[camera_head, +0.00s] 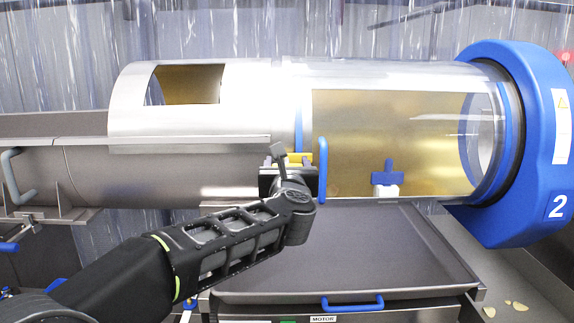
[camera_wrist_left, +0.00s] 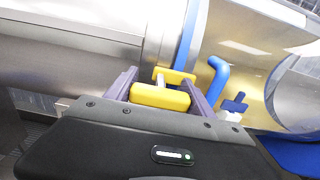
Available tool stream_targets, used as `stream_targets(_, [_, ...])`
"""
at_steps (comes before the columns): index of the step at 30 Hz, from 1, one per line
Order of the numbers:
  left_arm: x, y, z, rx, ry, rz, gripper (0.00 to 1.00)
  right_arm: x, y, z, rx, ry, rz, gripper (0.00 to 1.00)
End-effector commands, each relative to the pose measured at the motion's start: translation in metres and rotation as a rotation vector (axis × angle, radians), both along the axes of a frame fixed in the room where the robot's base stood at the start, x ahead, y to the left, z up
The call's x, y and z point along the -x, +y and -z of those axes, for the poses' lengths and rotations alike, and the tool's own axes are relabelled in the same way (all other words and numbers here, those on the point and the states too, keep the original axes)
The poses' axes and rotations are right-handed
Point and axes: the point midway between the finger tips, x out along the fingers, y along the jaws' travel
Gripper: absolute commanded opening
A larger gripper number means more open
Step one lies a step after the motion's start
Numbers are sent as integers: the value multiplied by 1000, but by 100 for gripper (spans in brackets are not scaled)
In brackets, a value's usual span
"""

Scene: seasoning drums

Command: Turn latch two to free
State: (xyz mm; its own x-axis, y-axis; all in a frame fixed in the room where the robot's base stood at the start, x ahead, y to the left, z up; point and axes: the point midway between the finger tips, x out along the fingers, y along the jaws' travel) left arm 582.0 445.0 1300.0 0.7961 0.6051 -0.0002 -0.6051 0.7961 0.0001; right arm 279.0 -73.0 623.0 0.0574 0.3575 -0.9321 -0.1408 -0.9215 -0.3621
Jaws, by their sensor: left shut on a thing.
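A yellow latch handle (camera_head: 302,158) sits at the seam of the drum, low on its front side. In the left wrist view the yellow latch (camera_wrist_left: 160,97) lies between the two purple-grey fingers of my left gripper (camera_wrist_left: 165,82). The left gripper (camera_head: 288,168) is shut on it; in the head view the gripper and wrist hide most of the latch. Which latch is number two is not labelled in view. My right gripper is not in view.
A blue vertical handle (camera_head: 323,169) stands just right of the gripper. A blue clip on a white base (camera_head: 387,179) is further right. The clear drum (camera_head: 400,130) ends in a blue ring marked 2 (camera_head: 535,130). A grey tray (camera_head: 400,245) lies below.

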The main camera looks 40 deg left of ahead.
Motion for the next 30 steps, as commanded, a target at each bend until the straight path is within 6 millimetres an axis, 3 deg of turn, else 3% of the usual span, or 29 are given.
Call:
stream_targets(17, [0,-1,0,-80,61,1,21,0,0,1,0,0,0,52])
stream_targets(30, [0,-1,-1,-357,272,1,21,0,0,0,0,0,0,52])
